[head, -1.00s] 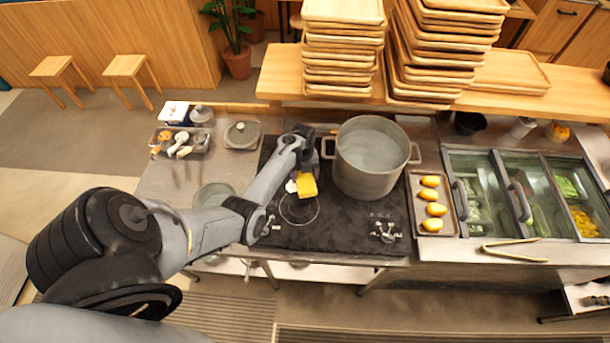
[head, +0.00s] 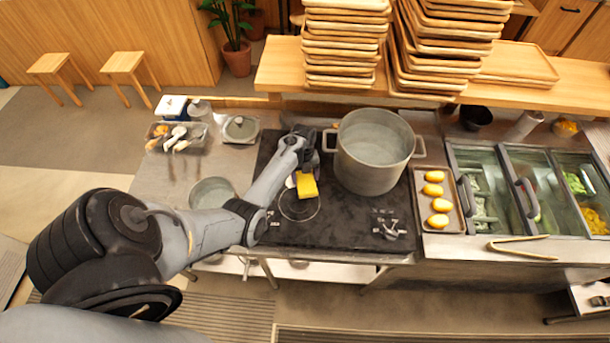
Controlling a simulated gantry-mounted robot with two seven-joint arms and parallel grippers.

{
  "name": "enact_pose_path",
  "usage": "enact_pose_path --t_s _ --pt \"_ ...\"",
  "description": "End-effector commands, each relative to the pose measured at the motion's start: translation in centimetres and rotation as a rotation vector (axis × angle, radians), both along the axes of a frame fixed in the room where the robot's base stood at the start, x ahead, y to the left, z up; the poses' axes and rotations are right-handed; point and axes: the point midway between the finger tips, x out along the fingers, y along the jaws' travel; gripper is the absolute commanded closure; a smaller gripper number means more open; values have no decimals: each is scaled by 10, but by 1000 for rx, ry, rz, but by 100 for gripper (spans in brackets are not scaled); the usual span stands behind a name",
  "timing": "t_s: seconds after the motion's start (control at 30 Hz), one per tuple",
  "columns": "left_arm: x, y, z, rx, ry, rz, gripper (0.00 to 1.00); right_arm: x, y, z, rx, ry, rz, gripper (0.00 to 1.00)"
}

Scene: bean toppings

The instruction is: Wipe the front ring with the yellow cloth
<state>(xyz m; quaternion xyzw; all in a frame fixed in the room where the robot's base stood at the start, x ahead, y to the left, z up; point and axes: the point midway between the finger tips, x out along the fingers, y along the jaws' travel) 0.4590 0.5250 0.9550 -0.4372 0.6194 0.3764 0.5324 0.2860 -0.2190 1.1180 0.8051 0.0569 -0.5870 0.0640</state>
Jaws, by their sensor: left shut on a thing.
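The yellow cloth (head: 306,185) hangs from my left gripper (head: 305,168), which is shut on it. The cloth is over the far right part of the front ring (head: 299,206), a thin circle on the black stove top (head: 345,222). I cannot tell whether the cloth touches the ring. The near part of the ring shows uncovered. My gripper's fingertips are mostly hidden by the wrist and the cloth. My right gripper is not in view.
A large grey pot (head: 372,160) stands on the stove just right of my left gripper. A metal bowl (head: 212,193) is left of my forearm.

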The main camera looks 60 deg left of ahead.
Motion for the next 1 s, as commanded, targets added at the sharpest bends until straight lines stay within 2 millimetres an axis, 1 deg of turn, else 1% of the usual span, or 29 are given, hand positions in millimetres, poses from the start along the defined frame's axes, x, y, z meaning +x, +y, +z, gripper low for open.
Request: enact_pose_path --t_s 0.37,1.0 --pt "0 0 -1 0 0 0 58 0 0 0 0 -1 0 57" --pt "0 0 -8 0 0 0 58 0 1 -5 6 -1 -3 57"
